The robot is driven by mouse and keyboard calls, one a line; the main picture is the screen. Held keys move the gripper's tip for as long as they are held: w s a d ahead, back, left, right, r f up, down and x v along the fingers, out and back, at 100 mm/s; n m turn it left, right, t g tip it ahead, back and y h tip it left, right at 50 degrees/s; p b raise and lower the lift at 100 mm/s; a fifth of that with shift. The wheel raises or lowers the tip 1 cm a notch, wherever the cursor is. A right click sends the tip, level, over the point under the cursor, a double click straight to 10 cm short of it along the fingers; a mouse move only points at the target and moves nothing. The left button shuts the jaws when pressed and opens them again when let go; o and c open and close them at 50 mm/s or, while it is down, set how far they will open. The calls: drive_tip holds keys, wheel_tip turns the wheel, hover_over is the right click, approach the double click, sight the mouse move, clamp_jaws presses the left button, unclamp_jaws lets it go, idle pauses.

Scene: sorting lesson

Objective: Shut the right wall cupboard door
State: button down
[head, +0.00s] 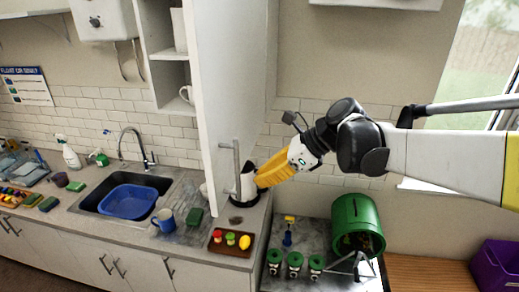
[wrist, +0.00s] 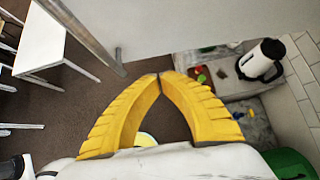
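The right wall cupboard door (head: 238,75) is a tall white panel standing open in the head view, with shelves showing to its left. Its grey bar handle (head: 236,165) is near the lower end. A grey bar, apparently this handle, crosses the upper left of the wrist view (wrist: 88,32). My gripper (head: 259,181) has yellow fingers and is to the right of the handle and slightly below it. In the wrist view the fingertips (wrist: 160,76) meet with nothing visible between them. I cannot tell whether they touch the door.
A white and black kettle (head: 247,186) stands on the counter behind my fingertips. A brown tray (head: 231,250) with toy foods lies on the counter front. A green bin (head: 357,222) and green-lidded jars (head: 295,262) stand to the right. An open shelf (head: 168,55) holds white crockery.

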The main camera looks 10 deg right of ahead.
sight(232, 184)
drive_tip(key=shift+w+a+f+p, duration=0.25)
drive_tip(key=shift+w+a, duration=0.1)
drive_tip(key=shift+a, duration=0.5)
drive_tip(key=shift+w+a+f+p, duration=0.25)
drive_tip(key=shift+w+a, duration=0.15)
drive_tip(key=shift+a, duration=0.4)
drive_tip(key=shift+w+a+f+p, duration=0.15)
drive_tip(key=shift+w+a+f, duration=0.15)
drive_tip(key=shift+a, duration=0.55)
drive_tip(key=shift+a, duration=0.1)
